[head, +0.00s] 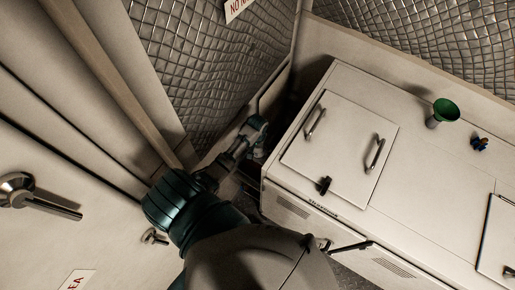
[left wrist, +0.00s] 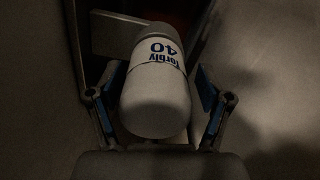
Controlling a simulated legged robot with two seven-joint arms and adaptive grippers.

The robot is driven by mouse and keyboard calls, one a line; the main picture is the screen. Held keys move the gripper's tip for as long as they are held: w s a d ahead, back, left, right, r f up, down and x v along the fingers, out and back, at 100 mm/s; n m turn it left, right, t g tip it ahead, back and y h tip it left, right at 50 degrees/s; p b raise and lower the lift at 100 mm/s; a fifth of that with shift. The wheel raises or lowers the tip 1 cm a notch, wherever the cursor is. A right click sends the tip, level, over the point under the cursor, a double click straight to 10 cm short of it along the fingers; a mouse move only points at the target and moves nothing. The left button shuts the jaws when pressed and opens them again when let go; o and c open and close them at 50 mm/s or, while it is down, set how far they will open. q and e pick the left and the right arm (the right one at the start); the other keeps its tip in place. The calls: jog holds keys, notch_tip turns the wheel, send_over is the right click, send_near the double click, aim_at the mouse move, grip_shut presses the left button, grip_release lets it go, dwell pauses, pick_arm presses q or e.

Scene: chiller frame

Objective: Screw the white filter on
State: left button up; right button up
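The white filter (left wrist: 156,105), a rounded canister with blue upside-down print reading "40", fills the middle of the left wrist view. My left gripper (left wrist: 160,88) has its two blue-padded fingers on either side of it. The fingers stand wide, with a narrow dark gap on the right and little or none visible on the left. In the head view my left gripper (head: 253,130) reaches down into the gap beside the white cabinet, and I cannot make out the filter there. What the filter's far end meets is too dark to tell. My right gripper is not in view.
The white cabinet (head: 290,188) stands close on the right, with a handled lid (head: 340,140) on top. A wire mesh wall (head: 195,50) and a panel with a lever handle (head: 40,200) close in the left.

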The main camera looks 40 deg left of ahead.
pick_arm(q)
jog(key=shift+w+d, duration=0.1)
jog(key=shift+w, duration=0.05)
jog(key=shift+d+n, duration=0.2)
jog(key=shift+n, duration=0.9)
jog(key=n, duration=0.4)
jog(key=shift+d, duration=0.1)
jog(key=n, duration=0.3)
jog(key=c, duration=1.3)
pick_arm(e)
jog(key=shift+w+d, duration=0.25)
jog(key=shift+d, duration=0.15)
